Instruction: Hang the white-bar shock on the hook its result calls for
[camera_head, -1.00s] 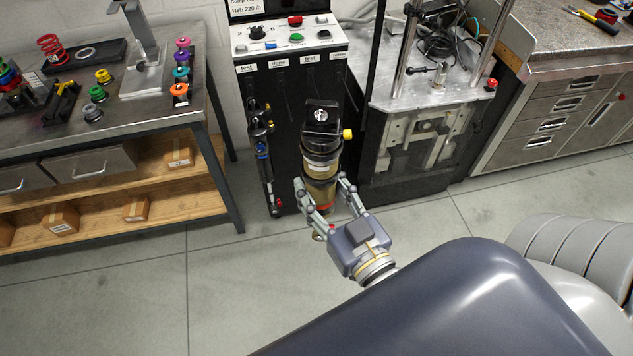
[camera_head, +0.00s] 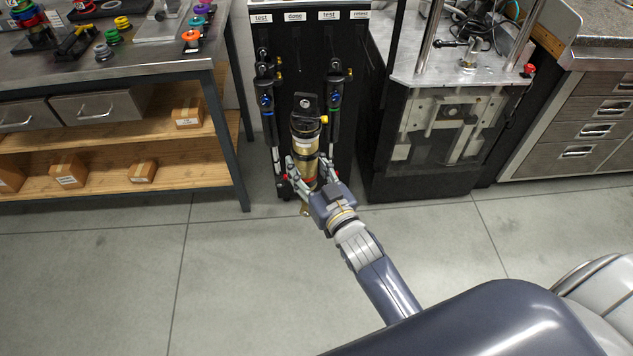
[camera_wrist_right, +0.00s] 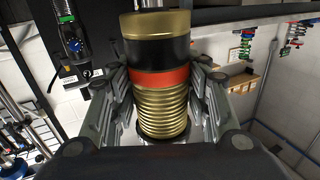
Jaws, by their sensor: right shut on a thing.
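My right gripper (camera_head: 309,178) is shut on a gold shock (camera_head: 304,150) with a black top and a yellow knob. A pale band shows on its upper body. In the right wrist view the fingers stand on both sides of the shock's gold ribbed part (camera_wrist_right: 163,108), below a red band. The held shock is upright in front of the black rack (camera_head: 308,60). The rack's top labels read test (camera_head: 261,18), done (camera_head: 294,17), test (camera_head: 329,15) and retest (camera_head: 361,14). The hooks are too small to make out. My left gripper is out of view.
A black shock with blue (camera_head: 266,110) hangs left of the held one, and a black shock with green (camera_head: 335,112) hangs right of it. The dyno (camera_head: 440,130) stands to the right, a workbench (camera_head: 150,52) to the left. The floor in front is clear.

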